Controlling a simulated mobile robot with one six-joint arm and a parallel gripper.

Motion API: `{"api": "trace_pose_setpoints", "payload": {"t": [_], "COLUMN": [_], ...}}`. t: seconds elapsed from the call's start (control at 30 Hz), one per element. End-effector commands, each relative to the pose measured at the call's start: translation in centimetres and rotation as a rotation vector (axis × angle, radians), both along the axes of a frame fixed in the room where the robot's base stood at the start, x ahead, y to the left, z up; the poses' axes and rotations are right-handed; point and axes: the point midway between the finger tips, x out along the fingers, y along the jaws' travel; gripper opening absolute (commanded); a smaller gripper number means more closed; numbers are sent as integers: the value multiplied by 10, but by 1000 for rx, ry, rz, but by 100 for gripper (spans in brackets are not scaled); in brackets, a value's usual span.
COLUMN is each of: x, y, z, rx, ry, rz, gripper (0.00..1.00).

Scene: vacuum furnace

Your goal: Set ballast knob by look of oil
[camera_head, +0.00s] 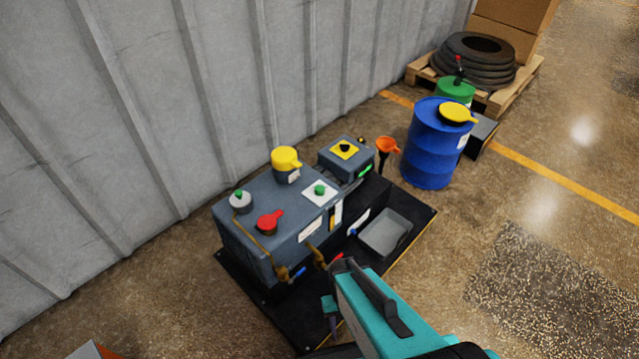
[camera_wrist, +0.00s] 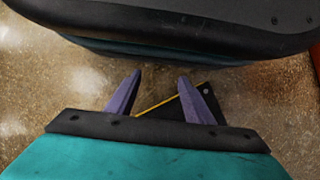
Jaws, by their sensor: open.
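A grey-blue pump unit (camera_head: 262,196) stands on a black base plate by the wall. On its top are a red lever-shaped knob (camera_head: 268,222), a green knob on a white plate (camera_head: 320,190), a grey cap with a green tip (camera_head: 240,201) and a yellow cap (camera_head: 286,160). I cannot tell which is the ballast knob. A narrow upright strip (camera_head: 336,214), perhaps a sight glass, is on the front; its oil look is too small to judge. My gripper (camera_wrist: 160,75) is open and empty, fingers apart over the floor and a plate corner, away from the knobs.
A grey tray (camera_head: 385,233) sits on the base plate (camera_head: 424,214), beside a box with a black knob on yellow (camera_head: 345,149). An orange funnel (camera_head: 387,146) and blue drum (camera_head: 430,145) stand behind. Tyres (camera_head: 470,65) lie on a pallet. Floor at right is clear.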

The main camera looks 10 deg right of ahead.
Motion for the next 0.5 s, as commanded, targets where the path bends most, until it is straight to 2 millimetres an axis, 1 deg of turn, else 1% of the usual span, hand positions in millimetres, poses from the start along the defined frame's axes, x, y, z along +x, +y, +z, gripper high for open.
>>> {"api": "trace_pose_setpoints", "payload": {"t": [0.03, 0.17, 0.27, 0.3, 0.47, 0.5], "x": [11, 44, 74, 87, 139, 152], "y": [0, -2, -2, -2, -3, -3], "z": [11, 36, 61, 72, 114, 126], "rx": [-2, -6, -11, -13, -21, -22], "ry": [-12, -49, -80, -94, -147, -161], "rz": [-6, -31, -54, -64, -107, -119], "gripper": [47, 47, 47, 47, 47, 47]}}
